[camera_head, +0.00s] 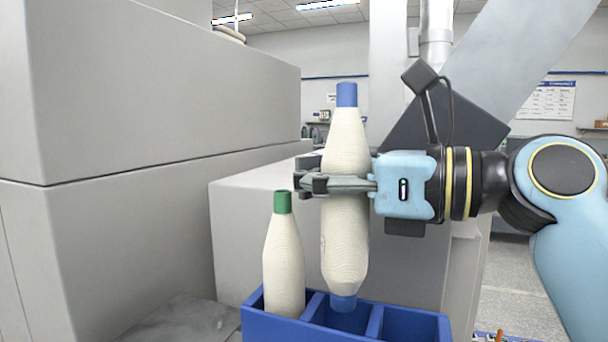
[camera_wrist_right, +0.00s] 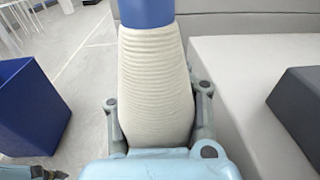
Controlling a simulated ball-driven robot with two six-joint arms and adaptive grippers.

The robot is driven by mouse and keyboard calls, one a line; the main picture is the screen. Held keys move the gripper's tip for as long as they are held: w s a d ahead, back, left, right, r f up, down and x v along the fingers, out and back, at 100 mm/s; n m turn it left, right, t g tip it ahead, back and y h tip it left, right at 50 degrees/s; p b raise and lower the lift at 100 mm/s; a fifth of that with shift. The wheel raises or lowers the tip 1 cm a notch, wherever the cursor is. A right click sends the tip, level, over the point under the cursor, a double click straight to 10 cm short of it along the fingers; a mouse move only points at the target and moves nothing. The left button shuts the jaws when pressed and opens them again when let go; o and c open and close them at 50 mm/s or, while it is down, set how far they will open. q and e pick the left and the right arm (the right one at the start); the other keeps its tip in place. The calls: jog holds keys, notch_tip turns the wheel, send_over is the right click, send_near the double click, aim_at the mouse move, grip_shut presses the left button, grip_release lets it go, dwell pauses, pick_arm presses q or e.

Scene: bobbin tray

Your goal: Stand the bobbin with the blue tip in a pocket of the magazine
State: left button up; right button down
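The bobbin with the blue tip (camera_head: 345,240) is cream-coloured and upright, with a blue lower end. My right gripper (camera_head: 318,184) is shut around its middle. Its lower end is over or just inside the middle pocket of the blue magazine (camera_head: 408,324); I cannot tell if it touches the floor of the pocket. In the right wrist view the bobbin (camera_wrist_right: 156,85) sits between the fingers (camera_wrist_right: 155,120). A bobbin with a green tip (camera_head: 284,260) stands in the magazine's left pocket. The right pocket looks empty. My left gripper is out of view.
A large grey machine body (camera_head: 150,110) fills the left side. A lower grey block (camera_head: 245,235) stands behind the magazine. A blue bin (camera_wrist_right: 30,105) stands on the floor at the left of the right wrist view.

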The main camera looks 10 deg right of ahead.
jog(key=shift+f+b, duration=1.65)
jog(key=shift+f, duration=2.8)
jog(key=c, duration=1.1)
grip_release()
jog(key=shift+o, duration=0.2)
jog(key=v, duration=1.2)
